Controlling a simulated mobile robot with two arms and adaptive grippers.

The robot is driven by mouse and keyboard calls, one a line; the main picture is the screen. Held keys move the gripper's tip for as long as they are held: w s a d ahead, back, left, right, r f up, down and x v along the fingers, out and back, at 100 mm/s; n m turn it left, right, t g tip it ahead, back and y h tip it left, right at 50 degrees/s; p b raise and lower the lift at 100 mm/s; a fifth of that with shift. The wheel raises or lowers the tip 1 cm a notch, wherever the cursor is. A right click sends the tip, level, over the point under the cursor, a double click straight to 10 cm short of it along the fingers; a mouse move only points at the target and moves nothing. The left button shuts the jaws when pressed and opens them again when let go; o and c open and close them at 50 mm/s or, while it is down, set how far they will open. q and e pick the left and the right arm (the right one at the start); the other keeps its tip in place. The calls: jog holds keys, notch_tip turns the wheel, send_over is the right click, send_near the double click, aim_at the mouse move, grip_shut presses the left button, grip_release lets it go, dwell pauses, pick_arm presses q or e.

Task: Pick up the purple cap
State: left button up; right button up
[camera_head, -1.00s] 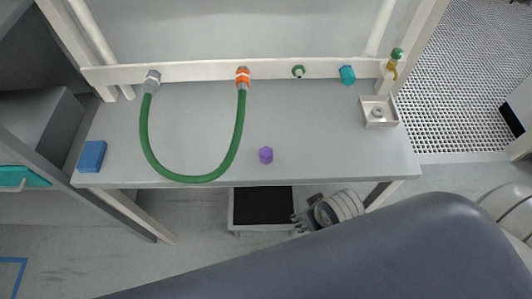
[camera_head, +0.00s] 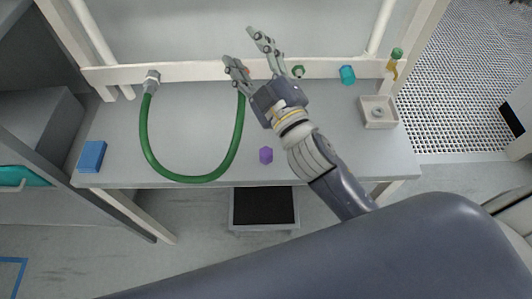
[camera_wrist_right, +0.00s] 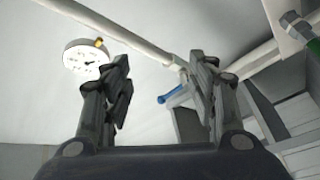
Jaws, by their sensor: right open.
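The purple cap (camera_head: 266,155) stands on the grey table (camera_head: 330,150) near its front edge, right of the green hose. My right gripper (camera_head: 248,46) is open and empty, raised over the table toward the back rail. It is beyond the cap and apart from it, with its fingers pointing away to the back. In the right wrist view both fingers of this gripper (camera_wrist_right: 162,85) are spread with nothing between them, and the cap does not show there. My left gripper is not in view.
A green hose (camera_head: 146,140) loops over the table from the back rail (camera_head: 200,71). A blue block (camera_head: 92,156) lies at the left, a small tray (camera_head: 368,118) at the right. A gauge (camera_wrist_right: 85,58) shows in the wrist view.

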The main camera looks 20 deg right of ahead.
jog(key=s+a+r+n+g+y, duration=0.45)
jog(key=a+r+n+y, duration=0.55)
jog(key=a+n+y, duration=0.45)
jog(key=s+a+f+n+g+y, duration=0.2)
jog(key=s+a+n+g+y, duration=0.3)
jog(key=n+g, duration=0.65)
jog(key=n+g+h, duration=0.4)
jog(key=n+h, duration=0.9)
jog(key=h, duration=1)
send_near(266, 152)
jog(key=shift+w+f, duration=0.1)
jog(key=shift+w, duration=0.1)
notch_tip(266, 152, down, 4)
jog(key=shift+a+f+p, duration=0.1)
jog(key=shift+f+p, duration=0.15)
jog(key=shift+p, duration=0.45)
jog(key=shift+s+f+p, duration=0.1)
jog(key=shift+f+p, duration=0.4)
jog(key=shift+f, duration=0.05)
notch_tip(266, 152, down, 3)
jog(key=shift+s+f+p, duration=0.1)
jog(key=shift+f+p, duration=0.15)
jog(key=shift+p, duration=0.55)
jog(key=shift+f, duration=0.45)
